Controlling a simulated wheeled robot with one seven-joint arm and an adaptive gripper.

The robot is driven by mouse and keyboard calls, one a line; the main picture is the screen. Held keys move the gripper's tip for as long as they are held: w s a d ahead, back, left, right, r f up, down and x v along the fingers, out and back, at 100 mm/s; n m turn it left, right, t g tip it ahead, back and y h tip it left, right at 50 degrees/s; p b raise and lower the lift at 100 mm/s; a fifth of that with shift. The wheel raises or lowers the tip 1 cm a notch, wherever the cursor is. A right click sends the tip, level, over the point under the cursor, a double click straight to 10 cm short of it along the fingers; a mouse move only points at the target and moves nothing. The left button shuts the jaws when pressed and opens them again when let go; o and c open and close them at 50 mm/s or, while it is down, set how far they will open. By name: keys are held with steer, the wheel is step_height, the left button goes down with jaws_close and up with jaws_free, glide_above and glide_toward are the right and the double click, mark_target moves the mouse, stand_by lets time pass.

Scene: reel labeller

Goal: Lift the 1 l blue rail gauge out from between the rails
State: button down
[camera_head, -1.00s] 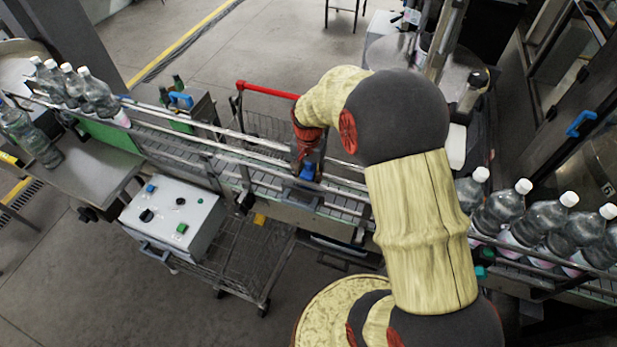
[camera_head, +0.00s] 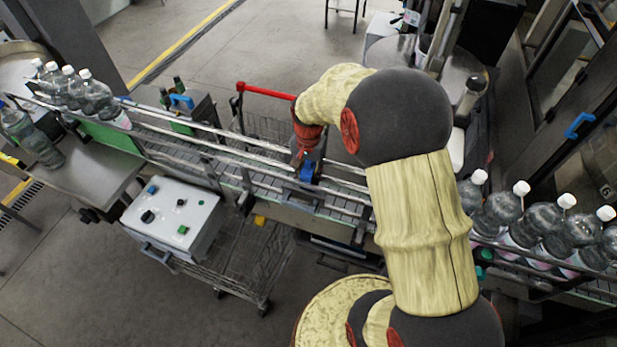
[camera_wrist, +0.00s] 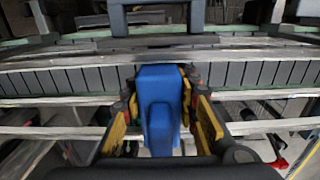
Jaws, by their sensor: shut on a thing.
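The blue rail gauge (camera_wrist: 160,108) is a blue block in the middle of the wrist view. My gripper (camera_wrist: 160,112) has a yellow-padded finger on each side of it and is shut on it. In the head view a small part of the gauge (camera_head: 306,172) shows below my gripper (camera_head: 304,155), over the conveyor between its rails. The guide rails (camera_wrist: 60,62) run across the wrist view on the near and far sides of the gauge. I cannot tell whether the gauge's lower end is clear of the rails.
Clear bottles (camera_head: 92,92) stand on the conveyor at the left, and more bottles (camera_head: 545,215) stand at the right. A white control box (camera_head: 175,215) is in front of the conveyor. A red-handled cart (camera_head: 265,90) stands behind it.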

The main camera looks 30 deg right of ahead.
steer(key=shift+r+p, duration=3.55)
steer(key=shift+r, duration=3.35)
